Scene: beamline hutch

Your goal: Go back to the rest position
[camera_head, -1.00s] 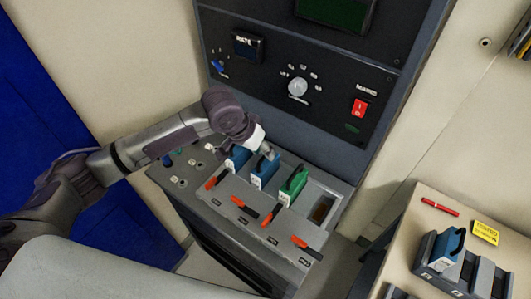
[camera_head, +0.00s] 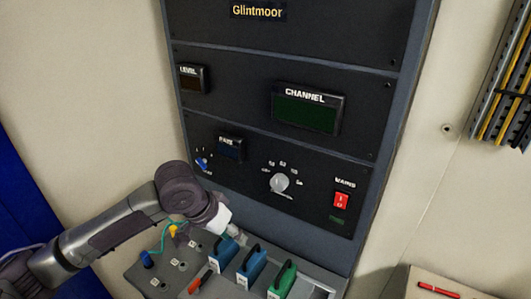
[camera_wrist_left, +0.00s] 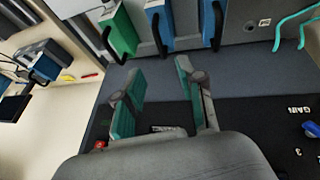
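My left gripper (camera_head: 234,231) is just above and behind the row of upright modules on the console's lower shelf. The left wrist view shows its two teal-padded fingers (camera_wrist_left: 163,95) apart with nothing between them. The row holds a blue module (camera_head: 222,253), a second blue module (camera_head: 250,268) and a green module (camera_head: 282,283), each with a black handle. In the left wrist view the green module (camera_wrist_left: 118,32) and the blue ones stand beyond the fingertips, apart from them. My right gripper is in neither view.
The dark console panel (camera_head: 240,185) rises close behind the gripper, with a round knob (camera_head: 280,183) and a red mains switch (camera_head: 341,200). A teal cable (camera_head: 163,236) loops beside my arm to a blue plug (camera_head: 147,259). A beige table (camera_head: 420,283) is at lower right.

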